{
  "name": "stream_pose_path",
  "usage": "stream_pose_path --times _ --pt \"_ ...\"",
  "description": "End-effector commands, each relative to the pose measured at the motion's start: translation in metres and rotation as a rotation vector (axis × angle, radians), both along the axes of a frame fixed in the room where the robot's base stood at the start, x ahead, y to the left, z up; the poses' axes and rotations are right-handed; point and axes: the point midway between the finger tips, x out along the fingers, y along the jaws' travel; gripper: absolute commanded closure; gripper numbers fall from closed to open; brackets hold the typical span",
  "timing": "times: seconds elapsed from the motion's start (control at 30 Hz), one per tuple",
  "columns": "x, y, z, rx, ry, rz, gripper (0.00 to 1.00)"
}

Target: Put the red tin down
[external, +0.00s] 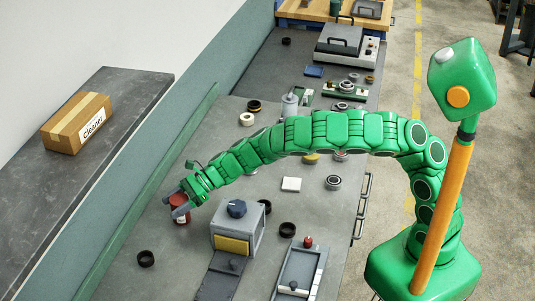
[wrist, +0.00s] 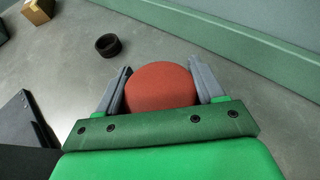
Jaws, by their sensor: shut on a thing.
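The red tin (wrist: 160,86) shows in the wrist view as a round red top between the two grey fingers of my gripper (wrist: 160,85). The fingers touch it on both sides. In the external view the red tin (external: 180,206) is partly hidden by my gripper (external: 176,203), which is shut on it at the left part of the grey bench (external: 130,225). The tin looks upright and low over the bench top. I cannot tell whether its base touches the bench.
A black ring (external: 146,258) lies on the bench in front of the tin; it also shows in the wrist view (wrist: 108,45). A grey machine (external: 238,232) stands to the right. A green rail (external: 130,215) runs along the bench's left edge. Bare bench surrounds the tin.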

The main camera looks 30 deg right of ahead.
Motion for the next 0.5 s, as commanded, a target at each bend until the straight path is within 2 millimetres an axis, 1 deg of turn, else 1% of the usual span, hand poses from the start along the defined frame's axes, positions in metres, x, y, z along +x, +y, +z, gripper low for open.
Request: stream_pose_path --times 0.27,0.3,0.43,0.5 --pt "0.0004 -0.0003 -0.0021 0.000 -0.001 -0.001 0.70" --pt "0.0002 -0.0001 -0.0019 -0.001 -0.001 0.000 0.26" --pt "0.0002 -0.0002 -0.0018 -0.001 -0.001 -0.001 0.07" --pt "0.0002 -0.0002 -0.0018 -0.001 -0.001 -0.001 0.07"
